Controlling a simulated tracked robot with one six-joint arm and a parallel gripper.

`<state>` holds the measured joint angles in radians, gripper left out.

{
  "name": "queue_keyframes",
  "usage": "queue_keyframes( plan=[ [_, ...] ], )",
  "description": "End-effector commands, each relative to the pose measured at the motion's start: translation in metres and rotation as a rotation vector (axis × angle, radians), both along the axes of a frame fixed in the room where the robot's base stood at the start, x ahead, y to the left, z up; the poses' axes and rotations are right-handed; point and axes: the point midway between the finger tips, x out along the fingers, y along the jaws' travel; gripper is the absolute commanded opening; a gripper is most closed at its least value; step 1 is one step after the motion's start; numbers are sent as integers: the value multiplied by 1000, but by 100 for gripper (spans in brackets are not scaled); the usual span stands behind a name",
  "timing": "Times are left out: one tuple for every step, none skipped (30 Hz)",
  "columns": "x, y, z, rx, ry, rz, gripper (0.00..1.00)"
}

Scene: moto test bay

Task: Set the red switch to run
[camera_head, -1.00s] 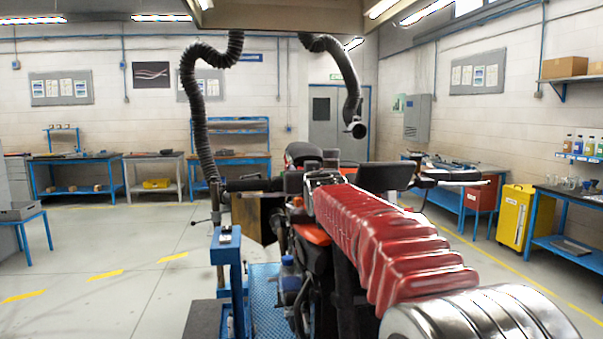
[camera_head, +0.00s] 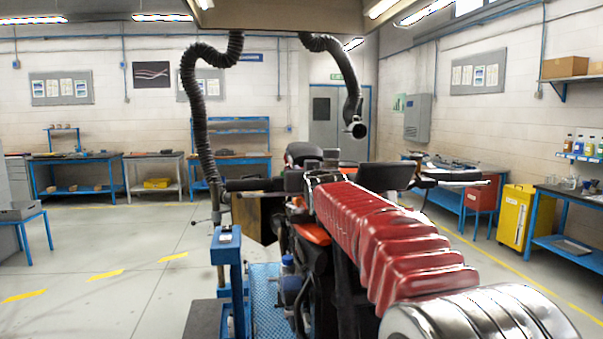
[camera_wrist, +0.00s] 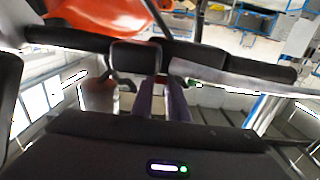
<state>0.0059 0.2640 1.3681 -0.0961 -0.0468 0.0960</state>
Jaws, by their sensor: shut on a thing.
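In the wrist view my gripper (camera_wrist: 163,84) reaches up to a dark handlebar (camera_wrist: 225,68) that crosses the picture. Its two fingers are close together and shut on a small part at the bar, which they mostly hide. A black block (camera_wrist: 136,57) sits on the bar just left of the fingertips. I cannot make out the red switch or its setting in either view. In the head view the motorcycle (camera_head: 312,233) stands ahead, largely covered by my red-sleeved arm, and my gripper is hidden there.
An orange body panel (camera_wrist: 95,14) lies close beyond the bar in the wrist view. A blue post (camera_head: 229,270) stands left of the motorcycle, and a black hose (camera_head: 197,125) hangs above it. A yellow cabinet (camera_head: 515,217) stands at right.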

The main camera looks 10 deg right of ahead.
Motion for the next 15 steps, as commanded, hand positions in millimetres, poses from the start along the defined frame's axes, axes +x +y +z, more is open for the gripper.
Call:
queue_keyframes(
  plan=[
    [1, 0, 1, 0, 8, 0, 0],
    [1, 0, 1, 0, 16, -1, 0],
    [1, -1, 2, 0, 26, -4, 0],
    [1, -1, 1, 0, 35, -7, 0],
    [1, 0, 2, 0, 46, 0, 0],
    [2, 0, 2, 1, 60, 3, 0],
    [2, 0, 2, 0, 72, 3, 0],
    [2, 0, 3, 0, 82, 2, 0],
    [2, 0, 3, 0, 96, 2, 0],
    [2, 0, 3, 0, 107, 1, 0],
    [2, 0, 3, 0, 117, 1, 0],
    [3, 0, 3, -1, 131, 0, 0],
    [3, 0, 3, 0, 141, 0, 0],
    [3, 0, 4, 0, 151, 0, 0],
    [3, 0, 4, 0, 165, 0, 0]
  ],
)
